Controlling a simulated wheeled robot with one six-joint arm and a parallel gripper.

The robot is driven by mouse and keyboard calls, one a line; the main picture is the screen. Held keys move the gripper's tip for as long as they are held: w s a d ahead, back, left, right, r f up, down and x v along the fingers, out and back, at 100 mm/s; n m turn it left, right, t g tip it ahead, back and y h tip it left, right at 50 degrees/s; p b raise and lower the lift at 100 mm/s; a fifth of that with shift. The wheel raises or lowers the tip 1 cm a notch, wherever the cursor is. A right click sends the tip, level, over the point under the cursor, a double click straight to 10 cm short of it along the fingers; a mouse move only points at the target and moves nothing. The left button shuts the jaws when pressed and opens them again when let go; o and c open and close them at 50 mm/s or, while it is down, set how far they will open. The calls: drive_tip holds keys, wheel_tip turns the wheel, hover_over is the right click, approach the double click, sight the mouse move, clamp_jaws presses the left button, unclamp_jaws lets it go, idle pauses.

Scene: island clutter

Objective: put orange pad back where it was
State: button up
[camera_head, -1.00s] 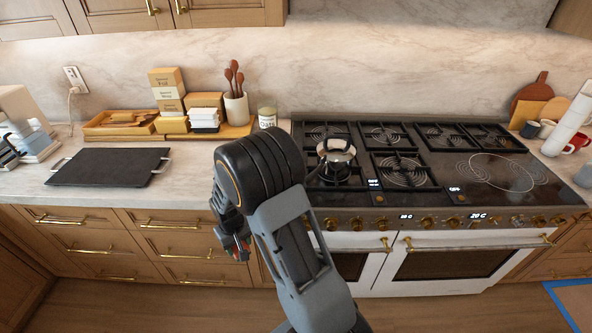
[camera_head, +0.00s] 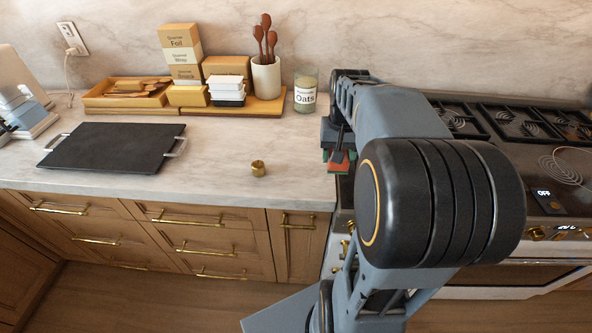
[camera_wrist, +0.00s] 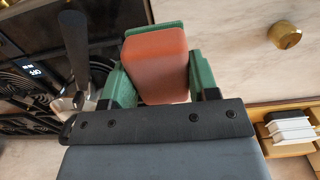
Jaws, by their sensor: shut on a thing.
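The orange pad (camera_wrist: 155,65) is a small rounded block, clamped between the green fingertips of my gripper (camera_wrist: 157,78) in the wrist view. In the head view my gripper (camera_head: 338,158) hangs near the counter's right end, beside the stove, and a bit of the orange pad (camera_head: 339,167) shows at its tip. The pad appears to be above the marble counter (camera_head: 215,180). I cannot tell its exact height.
A small brass piece (camera_head: 258,168) stands on the counter left of my gripper. An oats jar (camera_head: 305,92), a utensil crock (camera_head: 266,78) and a dark griddle (camera_head: 115,147) are farther left. The counter's middle is mostly clear.

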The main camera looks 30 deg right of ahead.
drive_tip(key=w+a+f+p, duration=0.1)
drive_tip(key=w+a+f, duration=0.2)
drive_tip(key=w, duration=0.3)
hover_over(299, 178)
drive_tip(key=s, duration=0.1)
drive_tip(key=f, duration=0.4)
drive_tip(key=shift+d+f+p, duration=0.2)
drive_tip(key=shift+d+p, duration=0.1)
drive_tip(key=shift+d, duration=0.1)
drive_tip(key=shift+w+a+f, duration=0.3)
drive_tip(key=shift+w+f, duration=0.1)
drive_tip(key=shift+f, duration=0.2)
drive_tip(key=shift+w+a+f, duration=0.1)
drive_tip(key=shift+w+f, duration=0.1)
drive_tip(key=shift+f, duration=1.5)
drive_tip(key=shift+f, duration=0.1)
drive_tip(key=shift+f, duration=0.15)
drive_tip(key=o, duration=1)
drive_tip(key=shift+c, duration=0.2)
